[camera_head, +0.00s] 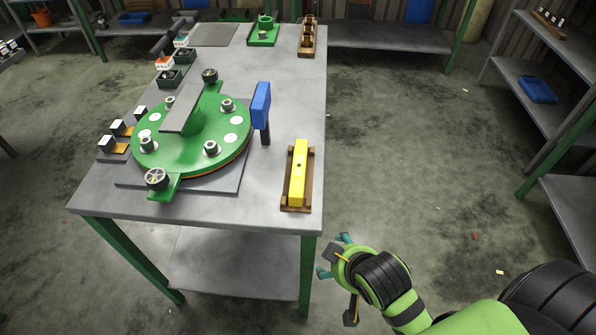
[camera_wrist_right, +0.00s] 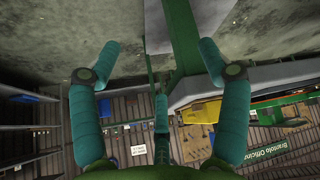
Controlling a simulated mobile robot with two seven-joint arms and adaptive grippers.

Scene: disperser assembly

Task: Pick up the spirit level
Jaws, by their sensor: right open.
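The yellow spirit level (camera_head: 299,170) lies lengthwise in a brown wooden holder (camera_head: 295,207) at the near right corner of the grey worktable (camera_head: 240,212). My right gripper (camera_head: 334,256) is off the table's near right corner, below and to the right of the spirit level in the head view, and apart from it. Its teal fingers also show in the right wrist view (camera_wrist_right: 160,60), spread wide with nothing between them. My left gripper is not in view.
A green round disperser assembly (camera_head: 190,150) stands left of the spirit level, with an upright blue-handled tool (camera_head: 261,104) between them. A green part (camera_head: 264,30) and a wooden rack (camera_head: 307,37) stand at the far end.

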